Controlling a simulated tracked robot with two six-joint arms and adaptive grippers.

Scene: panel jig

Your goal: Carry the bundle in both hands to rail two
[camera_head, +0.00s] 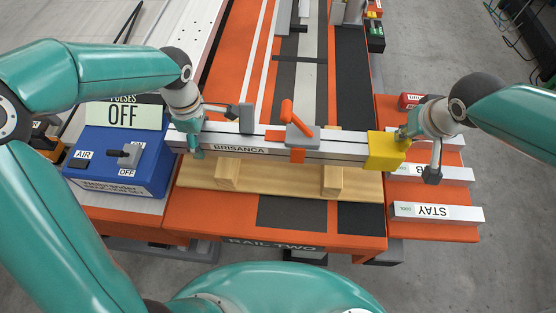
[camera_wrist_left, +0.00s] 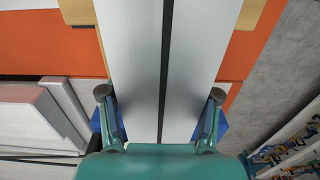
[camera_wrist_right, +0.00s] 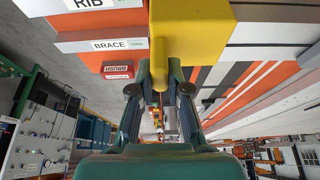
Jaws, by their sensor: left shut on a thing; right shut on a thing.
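The bundle (camera_head: 345,149) is a pair of long silver bars labelled BRISANCA, lying crosswise above the orange table. An orange-handled clamp (camera_head: 298,132) sits around its middle and a yellow block (camera_head: 386,151) caps its right end. My left gripper (camera_head: 197,140) is shut on the bundle's left end; in the left wrist view its fingers straddle the two bars (camera_wrist_left: 190,60). My right gripper (camera_head: 405,133) is shut at the yellow block, also seen in the right wrist view (camera_wrist_right: 195,30). The RAIL-TWO label (camera_head: 272,244) is on the table's front edge.
A wooden board (camera_head: 280,184) with upright blocks lies under and in front of the bundle; contact is unclear. A blue switch box (camera_head: 120,160) stands close by the left end. An orange side shelf with labelled bars (camera_head: 437,212) is at right.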

